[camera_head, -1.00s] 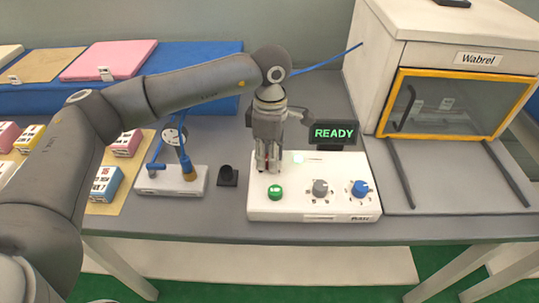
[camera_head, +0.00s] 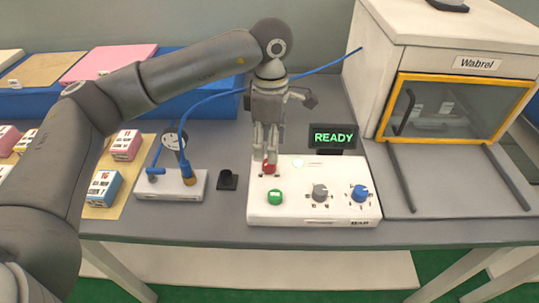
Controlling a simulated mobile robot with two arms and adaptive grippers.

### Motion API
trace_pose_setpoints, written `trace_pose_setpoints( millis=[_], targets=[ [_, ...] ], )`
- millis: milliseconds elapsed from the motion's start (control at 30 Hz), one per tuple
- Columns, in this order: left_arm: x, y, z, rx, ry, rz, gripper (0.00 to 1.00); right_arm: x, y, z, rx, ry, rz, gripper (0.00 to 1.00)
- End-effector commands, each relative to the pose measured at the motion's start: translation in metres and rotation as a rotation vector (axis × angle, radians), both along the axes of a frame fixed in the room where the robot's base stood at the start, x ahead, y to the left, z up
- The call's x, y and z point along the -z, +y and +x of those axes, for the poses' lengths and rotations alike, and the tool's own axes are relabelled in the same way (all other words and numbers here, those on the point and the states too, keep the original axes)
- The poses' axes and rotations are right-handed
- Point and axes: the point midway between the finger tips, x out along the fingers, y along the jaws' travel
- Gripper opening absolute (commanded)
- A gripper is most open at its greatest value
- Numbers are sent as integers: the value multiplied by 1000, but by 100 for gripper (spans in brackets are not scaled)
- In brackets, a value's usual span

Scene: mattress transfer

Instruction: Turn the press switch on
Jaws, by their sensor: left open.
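The white control box (camera_head: 315,208) stands on the grey table in the head view. It carries a red button (camera_head: 269,168) at the back left, a green button (camera_head: 274,196) in front of it, a grey knob (camera_head: 320,192) and a blue knob (camera_head: 360,192). A display (camera_head: 333,137) behind it reads READY in green. My left gripper (camera_head: 267,153) is open and points down, just above or behind the red button; I cannot tell whether it touches. Its fingers hide the back left edge of the box. My right gripper is not in view.
A white unit with a blue hose (camera_head: 170,185) and a small black holder (camera_head: 228,179) stand left of the box. A cabinet with a yellow-framed door (camera_head: 455,105) stands on the right. Small labelled boxes (camera_head: 103,188) lie on the left.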

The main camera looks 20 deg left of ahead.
Motion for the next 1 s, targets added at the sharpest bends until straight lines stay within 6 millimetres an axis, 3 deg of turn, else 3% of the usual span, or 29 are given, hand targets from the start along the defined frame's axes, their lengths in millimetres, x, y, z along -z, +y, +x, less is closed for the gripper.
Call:
trace_pose_setpoints(
  millis=[100,333,867,1000],
  targets=[
    [-27,0,2,0,-3,0,51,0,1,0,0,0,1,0],
    [-60,0,3,0,0,0,51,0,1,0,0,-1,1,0],
    [-67,0,3,1,1,0,51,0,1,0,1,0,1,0],
    [-75,0,3,0,0,0,51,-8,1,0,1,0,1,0]
  ],
)
